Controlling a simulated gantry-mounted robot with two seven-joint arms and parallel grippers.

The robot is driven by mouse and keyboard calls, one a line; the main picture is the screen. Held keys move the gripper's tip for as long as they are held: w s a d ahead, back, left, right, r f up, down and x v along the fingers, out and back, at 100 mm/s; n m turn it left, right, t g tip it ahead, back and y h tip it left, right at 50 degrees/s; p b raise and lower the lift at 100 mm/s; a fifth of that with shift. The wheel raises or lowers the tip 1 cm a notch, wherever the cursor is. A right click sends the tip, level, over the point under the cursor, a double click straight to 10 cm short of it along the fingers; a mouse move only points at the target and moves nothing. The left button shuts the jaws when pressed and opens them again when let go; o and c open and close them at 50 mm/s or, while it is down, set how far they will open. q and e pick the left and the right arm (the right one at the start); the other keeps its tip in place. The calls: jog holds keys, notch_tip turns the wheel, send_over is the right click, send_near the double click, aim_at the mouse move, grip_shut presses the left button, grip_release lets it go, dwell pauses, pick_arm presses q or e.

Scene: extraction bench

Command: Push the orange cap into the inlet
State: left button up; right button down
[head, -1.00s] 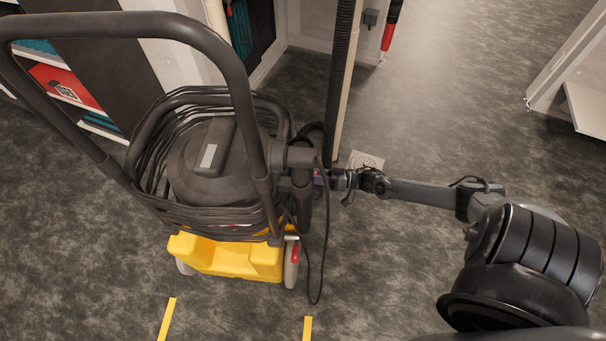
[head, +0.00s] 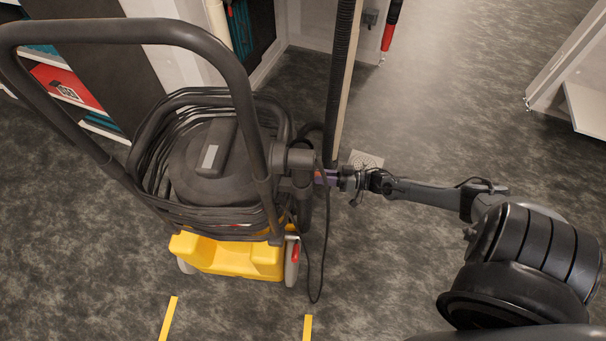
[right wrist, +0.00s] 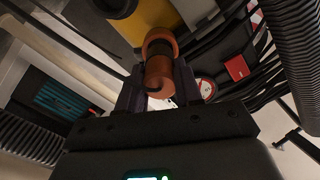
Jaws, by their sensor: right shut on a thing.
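The orange cap (right wrist: 157,78) is between the fingers of my right gripper (right wrist: 160,88), which is shut on it, in the right wrist view. The cap shows a wider orange ring at its far end, pointing toward the machine's yellow body (right wrist: 150,22). A dark round opening or fitting (right wrist: 113,5) shows at the top edge of that view; I cannot tell if it is the inlet. In the head view my right gripper (head: 328,178) is beside the right side of the extraction machine (head: 212,165). My left gripper is not in view.
A black ribbed hose (head: 342,80) and a pale pole rise just behind my right gripper. A loose black cable (head: 323,265) hangs in front of it. The yellow base (head: 235,258) has wheels. Shelves (head: 68,88) stand at the left; open floor lies right and front.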

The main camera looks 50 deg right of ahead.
jog(key=shift+s+d, duration=0.3)
jog(key=shift+s, duration=0.25)
jog(key=shift+s+d, duration=0.2)
jog(key=shift+s, duration=0.1)
jog(key=shift+s+d+p, duration=0.1)
jog(key=shift+s+p, duration=0.15)
jog(key=shift+p, duration=0.05)
notch_tip(320, 180, down, 10)
jog(key=b, duration=0.8)
jog(key=shift+w+r, duration=0.25)
dwell(0.4)
